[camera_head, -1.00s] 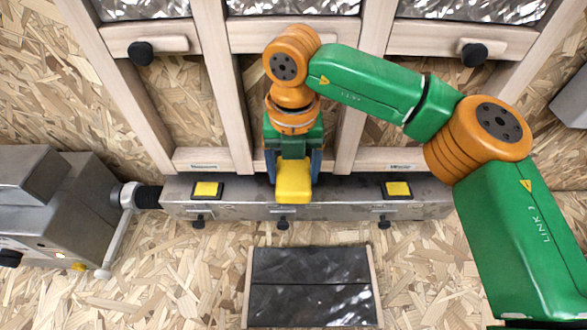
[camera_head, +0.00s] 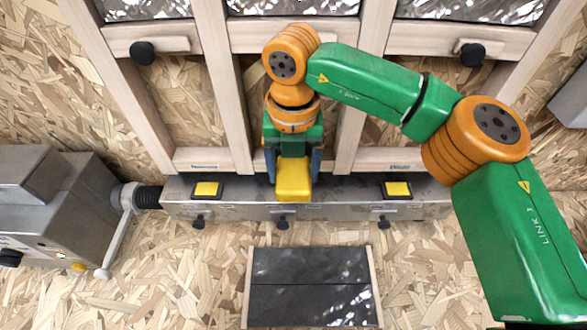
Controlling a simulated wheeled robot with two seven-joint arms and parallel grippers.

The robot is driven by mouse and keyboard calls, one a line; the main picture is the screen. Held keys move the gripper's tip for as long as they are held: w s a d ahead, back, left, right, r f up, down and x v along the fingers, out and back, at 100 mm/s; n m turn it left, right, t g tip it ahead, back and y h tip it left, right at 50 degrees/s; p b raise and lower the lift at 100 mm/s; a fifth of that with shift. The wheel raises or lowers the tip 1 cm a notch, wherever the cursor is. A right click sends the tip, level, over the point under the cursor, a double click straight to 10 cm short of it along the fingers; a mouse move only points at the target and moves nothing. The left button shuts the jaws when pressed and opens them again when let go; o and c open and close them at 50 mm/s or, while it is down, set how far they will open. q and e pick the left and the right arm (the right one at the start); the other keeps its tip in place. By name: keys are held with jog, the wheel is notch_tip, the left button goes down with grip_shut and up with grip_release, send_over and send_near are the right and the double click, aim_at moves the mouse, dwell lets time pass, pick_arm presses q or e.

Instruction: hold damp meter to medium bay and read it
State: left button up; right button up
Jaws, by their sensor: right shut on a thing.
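My right gripper (camera_head: 293,165) is shut on the yellow damp meter (camera_head: 293,180), between its two blue fingers. The meter is at the middle bay, in front of the metal rail (camera_head: 240,205); I cannot tell whether it touches anything there. No reading can be made out on it. The middle bay's label is hidden behind the gripper. The left bay has a label (camera_head: 204,166) that is too small to read, and so has the right bay (camera_head: 400,167). My left gripper is not in view.
Yellow-topped black pieces sit on the rail at left (camera_head: 206,190) and right (camera_head: 397,189). A grey machine (camera_head: 75,205) with a crank stands at the left. A dark panel (camera_head: 312,285) lies at the front middle. Wooden posts (camera_head: 226,85) divide the bays.

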aim_at(293, 186)
jog(key=s+b, duration=0.1)
jog(key=b, duration=0.1)
jog(key=s+f+b, duration=0.1)
jog(key=s+b, duration=0.1)
jog(key=b, duration=0.1)
jog(key=shift+s+f, duration=0.15)
jog(key=s+r+b, duration=0.1)
jog(key=s+b, duration=0.2)
jog(key=s, duration=0.3)
dwell(0.6)
